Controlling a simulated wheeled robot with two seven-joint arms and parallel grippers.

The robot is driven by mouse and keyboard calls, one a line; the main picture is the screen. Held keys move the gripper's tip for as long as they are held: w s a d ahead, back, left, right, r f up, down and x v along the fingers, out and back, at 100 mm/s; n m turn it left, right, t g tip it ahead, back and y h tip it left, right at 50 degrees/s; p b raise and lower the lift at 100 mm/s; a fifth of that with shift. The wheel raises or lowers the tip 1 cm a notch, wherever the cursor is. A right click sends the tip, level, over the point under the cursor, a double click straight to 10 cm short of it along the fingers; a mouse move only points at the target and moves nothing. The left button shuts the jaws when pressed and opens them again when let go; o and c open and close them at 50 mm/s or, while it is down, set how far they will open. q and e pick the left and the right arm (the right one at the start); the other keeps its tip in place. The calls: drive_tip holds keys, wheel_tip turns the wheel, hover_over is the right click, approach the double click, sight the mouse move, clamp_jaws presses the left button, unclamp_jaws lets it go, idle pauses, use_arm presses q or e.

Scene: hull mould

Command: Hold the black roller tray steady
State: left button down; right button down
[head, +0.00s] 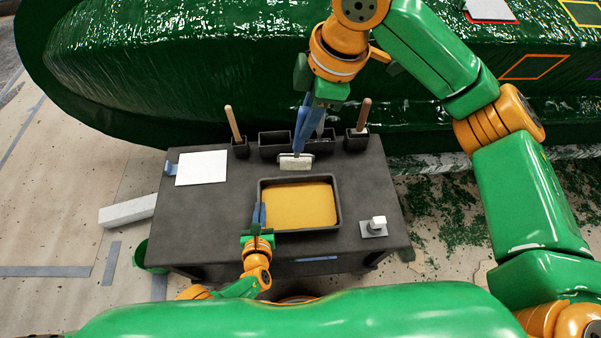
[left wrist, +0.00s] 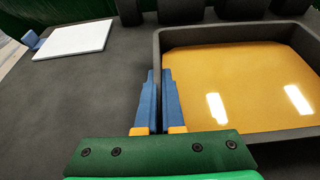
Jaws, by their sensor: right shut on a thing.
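The black roller tray (head: 338,205) stands on the dark table, with yellow-orange resin-like liquid (head: 298,204) in it. My left gripper (head: 258,213) is at the tray's left wall. In the left wrist view its blue fingers (left wrist: 160,85) stand either side of this wall, with a narrow gap between them; whether they press on it I cannot tell. The tray's wall (left wrist: 225,33) shows there too. My right gripper (head: 299,138) reaches down behind the tray. It is shut on a pale roller (head: 296,161) just beyond the tray's back edge. The exact grip is hard to see.
Dark holders (head: 356,142) with wooden handles stand along the back. The green hull mould (head: 190,70) lies behind. The left front of the table is clear.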

sight(300, 165)
drive_tip(key=f+m, duration=0.1)
drive_tip(key=f, duration=0.2)
drive_tip(key=f+m+h, duration=0.1)
drive_tip(key=f+m, duration=0.1)
drive_tip(key=f, duration=0.2)
drive_tip(key=a+f+m+g, duration=0.1)
drive_tip(key=f+m, duration=0.1)
drive_tip(key=f, duration=0.2)
drive_tip(key=shift+w+a+f, duration=0.1)
drive_tip(key=shift+w+f, duration=0.1)
drive_tip(key=shift+w, duration=0.15)
wheel_tip(300, 165, down, 9)
drive_tip(key=shift+r, duration=0.2)
drive_tip(key=shift+r, duration=3.35)
